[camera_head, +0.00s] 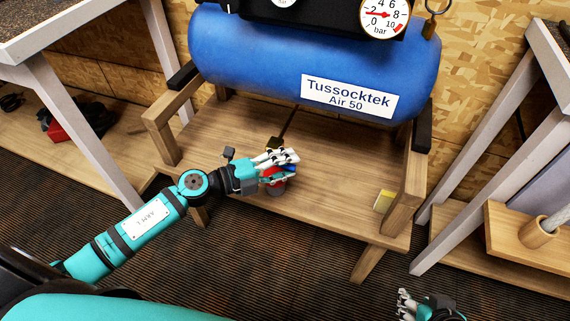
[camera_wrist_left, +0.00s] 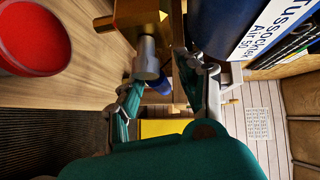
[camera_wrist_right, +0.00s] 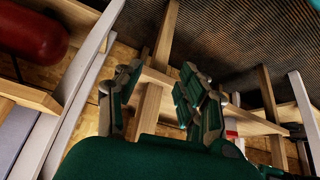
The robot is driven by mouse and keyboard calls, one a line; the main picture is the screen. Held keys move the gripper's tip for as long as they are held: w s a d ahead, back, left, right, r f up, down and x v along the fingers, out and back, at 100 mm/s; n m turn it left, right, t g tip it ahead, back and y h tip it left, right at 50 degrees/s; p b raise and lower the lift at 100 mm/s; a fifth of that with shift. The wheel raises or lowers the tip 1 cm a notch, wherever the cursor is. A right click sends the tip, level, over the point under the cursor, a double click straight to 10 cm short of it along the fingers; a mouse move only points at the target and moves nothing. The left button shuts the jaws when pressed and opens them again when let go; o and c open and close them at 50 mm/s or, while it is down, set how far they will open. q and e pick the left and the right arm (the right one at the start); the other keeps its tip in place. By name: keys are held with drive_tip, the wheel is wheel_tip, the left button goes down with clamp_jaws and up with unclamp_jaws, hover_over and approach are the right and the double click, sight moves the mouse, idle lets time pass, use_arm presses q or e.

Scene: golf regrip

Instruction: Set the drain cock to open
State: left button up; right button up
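The drain cock shows in the left wrist view as a brass body (camera_wrist_left: 140,22) with a grey stem (camera_wrist_left: 147,55) and a blue handle (camera_wrist_left: 160,85). In the head view, a small brass block (camera_head: 274,143) at the end of a thin pipe sits under the blue tank (camera_head: 230,45). My left gripper (camera_wrist_left: 163,95) is open, its fingers apart on either side of the blue handle. In the head view the left hand (camera_head: 281,160) partly covers the cock, so contact cannot be told. My right gripper (camera_wrist_right: 155,95) is open and empty, low at the right in the head view (camera_head: 404,303).
A red round container (camera_wrist_left: 35,35) stands near the left hand on the wooden stand (camera_head: 330,195). A pressure gauge (camera_head: 384,15) tops the tank. Wooden posts and workbenches flank the stand.

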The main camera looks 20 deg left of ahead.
use_arm(q)
clamp_jaws()
idle(0.3)
drive_tip(key=shift+f, duration=0.1)
